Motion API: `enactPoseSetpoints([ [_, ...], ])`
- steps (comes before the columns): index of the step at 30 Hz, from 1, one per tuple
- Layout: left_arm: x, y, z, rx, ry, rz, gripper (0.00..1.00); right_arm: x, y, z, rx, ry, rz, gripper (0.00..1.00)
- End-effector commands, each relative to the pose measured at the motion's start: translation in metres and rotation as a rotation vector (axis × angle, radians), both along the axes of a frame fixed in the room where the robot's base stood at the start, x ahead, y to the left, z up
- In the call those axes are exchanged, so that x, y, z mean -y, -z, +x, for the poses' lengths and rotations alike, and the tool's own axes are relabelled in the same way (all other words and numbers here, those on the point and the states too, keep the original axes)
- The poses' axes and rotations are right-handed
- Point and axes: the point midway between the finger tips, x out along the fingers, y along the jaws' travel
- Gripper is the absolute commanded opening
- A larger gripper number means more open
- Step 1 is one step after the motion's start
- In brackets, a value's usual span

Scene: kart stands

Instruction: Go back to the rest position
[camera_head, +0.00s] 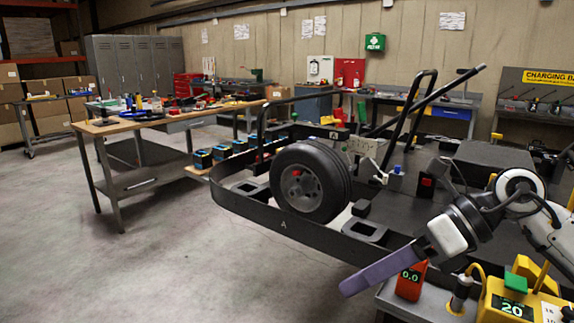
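My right arm comes in from the right. Its gripper (382,270) shows as a long purple-grey bar pointing down and to the left, seen edge-on. I cannot tell whether its fingers are apart, and no separate object shows in it. It is in front of the kart stand's near edge, left of and above a red meter (410,282) reading 0.0. My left gripper is not in view.
A kart frame (283,240) with a black wheel (309,182) fills the middle and right. A yellow device (512,305) showing 20 stands at the lower right. A wooden-topped workbench (110,127) is at the left. The grey floor at the lower left is clear.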

Motion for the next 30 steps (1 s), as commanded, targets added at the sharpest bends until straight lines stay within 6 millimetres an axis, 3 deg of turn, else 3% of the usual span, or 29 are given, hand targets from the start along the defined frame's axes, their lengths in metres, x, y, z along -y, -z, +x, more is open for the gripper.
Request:
enactPoseSetpoints([
  [5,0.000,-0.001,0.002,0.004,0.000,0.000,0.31,-0.054,0.004,-0.019,-0.146,0.007,0.300,0.24],
  [9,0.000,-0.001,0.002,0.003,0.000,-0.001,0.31,-0.089,-0.004,-0.027,-0.351,0.101,0.649,0.24],
  [13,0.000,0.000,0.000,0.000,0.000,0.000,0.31,-0.091,-0.004,-0.012,-0.603,0.302,0.993,0.24],
  [16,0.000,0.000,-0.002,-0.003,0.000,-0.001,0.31,-0.073,0.020,0.007,-0.815,0.521,1.221,0.24],
  [20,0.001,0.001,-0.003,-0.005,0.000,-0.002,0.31,-0.034,0.090,0.023,-1.105,0.881,1.451,0.24],
  [23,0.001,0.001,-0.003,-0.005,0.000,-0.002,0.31,-0.005,0.161,0.016,-1.310,1.177,1.559,0.24],
  [26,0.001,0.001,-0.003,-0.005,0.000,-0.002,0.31,0.017,0.230,-0.009,-1.483,1.453,1.606,0.24],
  [30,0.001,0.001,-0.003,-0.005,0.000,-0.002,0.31,0.036,0.316,-0.067,-1.695,1.817,1.602,0.24],
])
